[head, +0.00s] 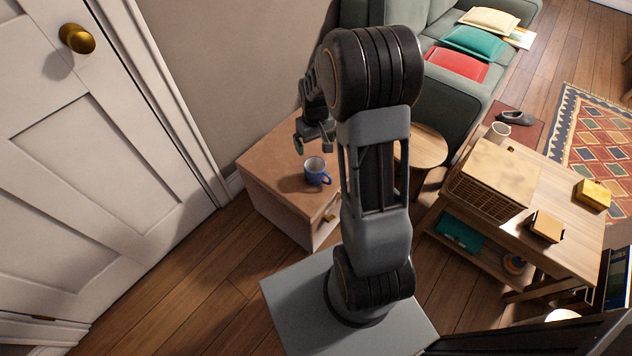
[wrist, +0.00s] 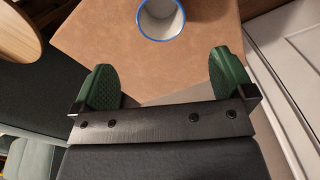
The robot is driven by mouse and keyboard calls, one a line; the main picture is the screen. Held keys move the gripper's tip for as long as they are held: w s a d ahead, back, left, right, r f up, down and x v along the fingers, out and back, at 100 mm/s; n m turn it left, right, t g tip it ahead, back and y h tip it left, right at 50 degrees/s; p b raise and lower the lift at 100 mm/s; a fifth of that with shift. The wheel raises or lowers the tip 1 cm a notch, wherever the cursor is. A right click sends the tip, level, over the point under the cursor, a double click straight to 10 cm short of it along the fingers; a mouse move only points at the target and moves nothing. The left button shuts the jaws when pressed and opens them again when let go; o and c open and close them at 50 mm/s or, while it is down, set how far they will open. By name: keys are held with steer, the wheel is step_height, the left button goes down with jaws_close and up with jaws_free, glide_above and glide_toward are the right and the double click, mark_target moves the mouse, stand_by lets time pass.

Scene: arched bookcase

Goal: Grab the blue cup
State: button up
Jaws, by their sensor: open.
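A blue cup (head: 317,172) with a pale inside stands upright on a brown-topped cabinet (head: 276,155) in the head view. Its handle points to the right. In the wrist view the cup (wrist: 161,18) shows at the top edge, seen from above, with a blue rim and its far side cut off. My gripper (head: 313,144) is above the cabinet top, just behind the cup. In the wrist view my gripper (wrist: 165,82) is open, with its two green finger pads apart. The cup lies beyond the fingertips, and nothing is between them.
A white door (head: 110,150) and wall stand to the left. A round wooden stool (head: 422,146) and a green sofa (head: 440,70) are behind and right.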

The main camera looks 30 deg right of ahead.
steer(key=b, duration=0.2)
glide_toward(315, 170)
steer(key=s, duration=0.1)
steer(key=s+a, duration=0.1)
steer(key=shift+s+a+f, duration=0.1)
steer(key=shift+s, duration=0.3)
steer(key=shift+s+a+f+b, duration=0.15)
steer(key=shift+f+b, duration=1.2)
steer(key=shift+f, duration=1.3)
steer(key=shift+r, duration=0.1)
steer(key=c, duration=1.1)
